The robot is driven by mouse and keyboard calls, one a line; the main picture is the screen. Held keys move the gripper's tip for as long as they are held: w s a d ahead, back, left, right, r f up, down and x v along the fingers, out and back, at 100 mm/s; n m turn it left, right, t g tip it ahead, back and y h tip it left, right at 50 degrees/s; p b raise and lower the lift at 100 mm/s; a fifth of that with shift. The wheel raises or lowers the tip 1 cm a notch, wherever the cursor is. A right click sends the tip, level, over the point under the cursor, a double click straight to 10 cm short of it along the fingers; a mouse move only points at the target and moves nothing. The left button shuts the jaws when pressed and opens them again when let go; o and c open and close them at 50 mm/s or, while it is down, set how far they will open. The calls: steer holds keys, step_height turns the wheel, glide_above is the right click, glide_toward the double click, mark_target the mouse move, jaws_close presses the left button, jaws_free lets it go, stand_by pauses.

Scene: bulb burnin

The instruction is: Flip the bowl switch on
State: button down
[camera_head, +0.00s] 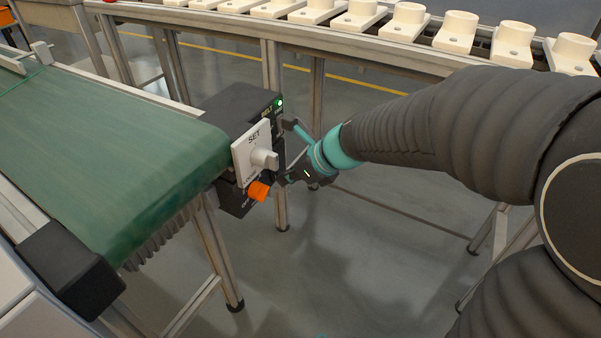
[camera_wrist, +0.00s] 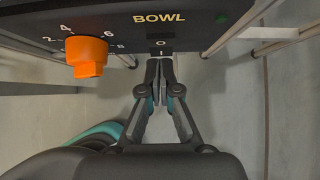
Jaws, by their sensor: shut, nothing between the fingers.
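The wrist view shows a dark panel marked BOWL (camera_wrist: 160,18). Below that word are the O and I marks of the bowl switch (camera_wrist: 160,47). My gripper (camera_wrist: 161,68) is shut and empty, with its fingertips right at the I mark, covering the area just below it. I cannot tell whether they touch the switch or which way it is set. A dark, unlit-looking green lamp (camera_wrist: 221,19) sits right of the word. In the head view my gripper (camera_head: 284,179) is beside the black control box (camera_head: 235,103), right of the orange knob (camera_head: 259,190).
The orange knob (camera_wrist: 87,55), with a number scale, is left of my fingers. A white SET plate (camera_head: 243,160) with a white knob (camera_head: 265,159) and a lit green lamp (camera_head: 280,102) are on the box. A green conveyor belt (camera_head: 110,145) lies left. White parts (camera_head: 455,32) line the back conveyor.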

steer(key=shift+w+a, duration=0.15)
steer(key=shift+a, duration=0.05)
steer(key=shift+a+f, duration=0.1)
steer(key=shift+a, duration=0.05)
stand_by(0.5)
steer(key=shift+r+p, duration=0.9)
steer(key=shift+p, duration=0.15)
steer(key=f+p+v, duration=0.1)
steer(key=v, duration=0.5)
steer(key=s+d+p+v, duration=0.1)
steer(key=p+v, duration=0.1)
steer(key=v, duration=0.5)
steer(key=shift+d+f, duration=0.35)
